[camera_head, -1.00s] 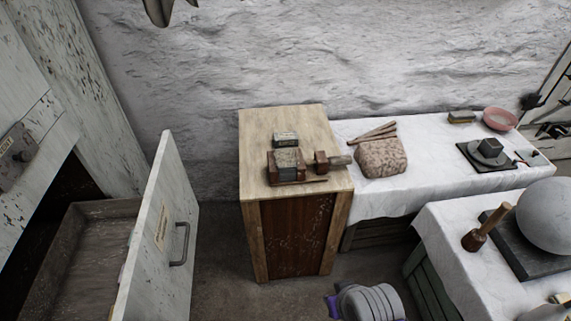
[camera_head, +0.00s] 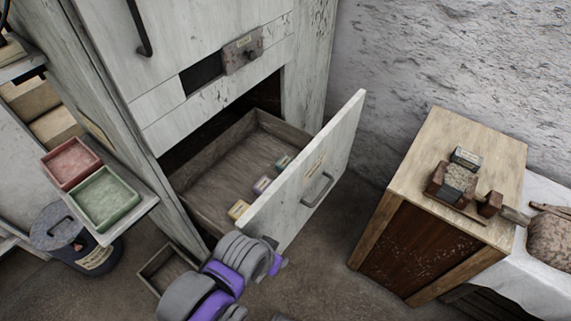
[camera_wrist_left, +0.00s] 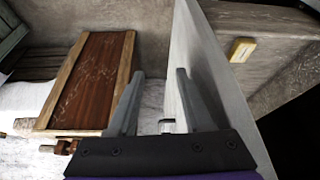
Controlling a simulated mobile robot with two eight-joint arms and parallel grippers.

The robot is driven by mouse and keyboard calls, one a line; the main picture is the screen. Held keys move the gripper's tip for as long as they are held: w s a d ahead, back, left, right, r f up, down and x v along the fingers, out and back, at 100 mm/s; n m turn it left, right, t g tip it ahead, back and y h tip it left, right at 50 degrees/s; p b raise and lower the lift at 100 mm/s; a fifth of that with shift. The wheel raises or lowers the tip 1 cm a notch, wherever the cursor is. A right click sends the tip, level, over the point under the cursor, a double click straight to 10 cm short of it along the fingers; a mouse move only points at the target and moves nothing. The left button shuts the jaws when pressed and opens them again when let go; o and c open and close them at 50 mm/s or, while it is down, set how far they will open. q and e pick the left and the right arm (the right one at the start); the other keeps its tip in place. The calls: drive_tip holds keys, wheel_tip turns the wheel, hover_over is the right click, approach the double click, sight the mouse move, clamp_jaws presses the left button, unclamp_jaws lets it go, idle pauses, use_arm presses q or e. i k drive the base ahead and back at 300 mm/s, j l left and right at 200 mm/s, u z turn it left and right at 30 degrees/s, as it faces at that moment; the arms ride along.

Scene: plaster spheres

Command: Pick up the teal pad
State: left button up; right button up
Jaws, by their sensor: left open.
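The teal pad (camera_head: 283,162) is a small block lying in the open drawer (camera_head: 215,160), close behind its front panel. A purple pad (camera_head: 262,185) and a yellow pad (camera_head: 239,209) lie in a row with it. In the left wrist view the yellow pad shows (camera_wrist_left: 242,50), but I cannot see the teal one. My left gripper (camera_wrist_left: 160,72) is open and empty, outside the drawer, with the front panel at its right finger. In the head view my grey and purple arm is below the drawer front; its fingers are not clear. My right gripper is not in view.
The drawer's white front panel (camera_head: 305,175) with its handle (camera_head: 317,190) stands between my arm and the pads. A wooden cabinet (camera_head: 410,235) stands to the right, with floor between. Pink (camera_head: 73,162) and green (camera_head: 104,198) trays sit on a shelf at left.

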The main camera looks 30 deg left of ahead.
sight(284, 161)
drive_tip(key=l, duration=0.2)
drive_tip(key=k+j+z, duration=0.3)
drive_tip(key=j+z, duration=0.1)
drive_tip(key=j, duration=0.2)
drive_tip(key=k+j+z, duration=0.15)
drive_tip(key=j, duration=0.15)
drive_tip(key=k+j+z, duration=0.1)
drive_tip(key=j, duration=0.2)
